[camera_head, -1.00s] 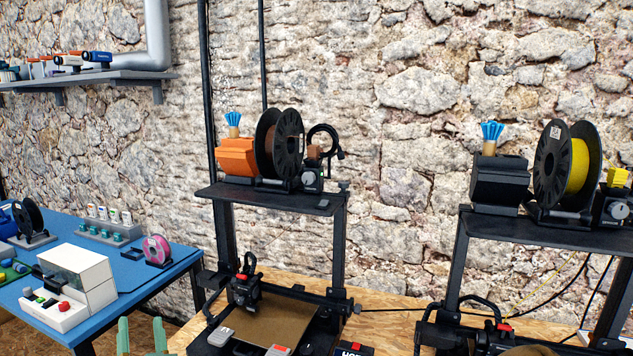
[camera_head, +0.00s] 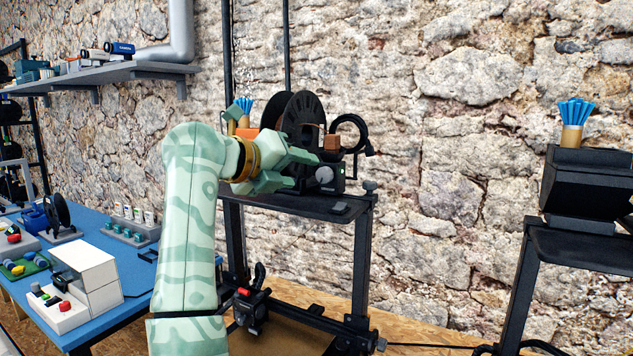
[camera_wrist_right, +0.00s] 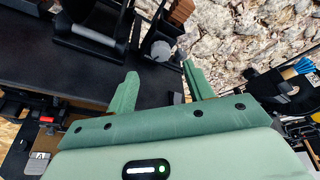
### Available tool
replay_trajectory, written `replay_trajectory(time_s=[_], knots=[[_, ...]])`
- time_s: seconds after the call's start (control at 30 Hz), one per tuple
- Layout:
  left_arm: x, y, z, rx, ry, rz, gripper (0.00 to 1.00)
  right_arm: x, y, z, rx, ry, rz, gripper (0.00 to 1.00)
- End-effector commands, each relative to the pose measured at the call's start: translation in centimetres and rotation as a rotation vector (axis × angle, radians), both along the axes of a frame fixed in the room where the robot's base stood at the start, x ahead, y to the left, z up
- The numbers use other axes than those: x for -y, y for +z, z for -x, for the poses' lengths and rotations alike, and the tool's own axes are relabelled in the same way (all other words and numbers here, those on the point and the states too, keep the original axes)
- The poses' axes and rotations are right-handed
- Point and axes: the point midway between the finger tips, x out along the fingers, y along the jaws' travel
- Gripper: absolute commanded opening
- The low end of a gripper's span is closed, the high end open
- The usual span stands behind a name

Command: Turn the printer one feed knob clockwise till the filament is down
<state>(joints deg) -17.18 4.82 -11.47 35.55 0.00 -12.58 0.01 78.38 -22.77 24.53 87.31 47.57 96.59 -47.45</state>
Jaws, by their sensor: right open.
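The printer with the dark spool stands in the middle of the head view. Its feed unit (camera_head: 333,178) sits on the top shelf, right of the spool (camera_head: 303,118), with a round grey knob (camera_head: 325,175) on its front. The knob also shows in the right wrist view (camera_wrist_right: 161,50). My right gripper (camera_head: 305,170) is open and empty, just left of and in front of the knob. In the wrist view its fingertips (camera_wrist_right: 160,72) are apart, with the knob beyond the gap between them; no contact shows. The filament's end cannot be made out. My left gripper is out of view.
The printer's black top shelf (camera_head: 345,207) lies below the gripper. A second printer's black top (camera_head: 580,240) stands at the right. A blue table (camera_head: 105,248) with a white box is at the left. A stone wall closes the back.

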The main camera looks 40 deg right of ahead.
Motion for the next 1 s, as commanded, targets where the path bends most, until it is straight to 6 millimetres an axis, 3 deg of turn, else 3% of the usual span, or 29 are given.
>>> replay_trajectory(time_s=[0.1,0.3,0.7,0.87,1.0], knots=[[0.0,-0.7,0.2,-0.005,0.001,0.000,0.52,2.8,-1.0,-0.2,-0.001,-0.005,0.002,0.52],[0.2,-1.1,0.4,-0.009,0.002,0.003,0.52,5.7,-1.7,-0.5,-0.001,-0.003,0.003,0.52],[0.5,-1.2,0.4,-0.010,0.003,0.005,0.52,6.6,-1.9,-0.5,0.000,-0.001,0.002,0.52],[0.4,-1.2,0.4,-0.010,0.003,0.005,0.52,6.6,-1.9,-0.5,0.000,-0.001,0.002,0.10],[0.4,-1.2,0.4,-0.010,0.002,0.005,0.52,6.6,-1.9,-0.5,0.000,-0.001,0.001,0.07]])
